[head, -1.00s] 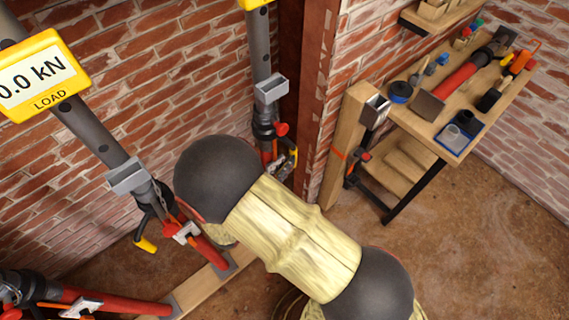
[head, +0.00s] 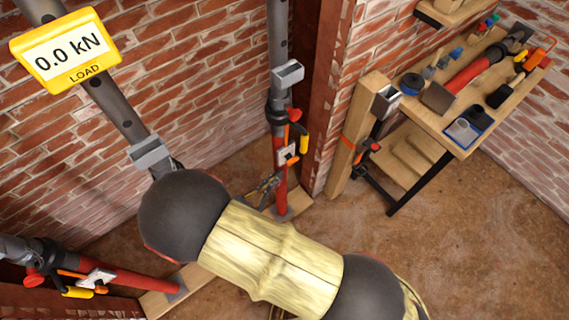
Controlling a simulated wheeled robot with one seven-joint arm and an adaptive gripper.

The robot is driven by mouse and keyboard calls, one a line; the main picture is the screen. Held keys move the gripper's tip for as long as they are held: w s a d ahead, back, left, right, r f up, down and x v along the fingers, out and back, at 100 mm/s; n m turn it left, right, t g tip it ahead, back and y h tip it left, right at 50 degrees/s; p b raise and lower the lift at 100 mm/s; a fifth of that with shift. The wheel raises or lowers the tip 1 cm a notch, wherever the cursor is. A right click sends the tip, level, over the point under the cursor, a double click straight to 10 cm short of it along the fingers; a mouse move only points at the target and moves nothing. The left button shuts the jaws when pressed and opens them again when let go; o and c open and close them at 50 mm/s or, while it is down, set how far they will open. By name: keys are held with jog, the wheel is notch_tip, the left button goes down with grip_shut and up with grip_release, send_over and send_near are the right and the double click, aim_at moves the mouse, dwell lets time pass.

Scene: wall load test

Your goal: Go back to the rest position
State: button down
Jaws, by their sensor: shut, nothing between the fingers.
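My arm crosses the lower middle of the head view, with dark round joints and a pale yellow link between them. My gripper is not in view; the frame cuts off the rest of the arm at the bottom. A yellow load display (head: 66,50) on a grey prop post (head: 115,105) reads 0.0 kN. The arm hides the lower part of that post.
A second prop (head: 280,120) stands by the brick corner. A workbench (head: 470,145) with tools stands at right. The brown floor (head: 440,240) before it is clear.

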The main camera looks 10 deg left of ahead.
jog(key=shift+v, duration=0.85)
jog(key=shift+f, duration=0.1)
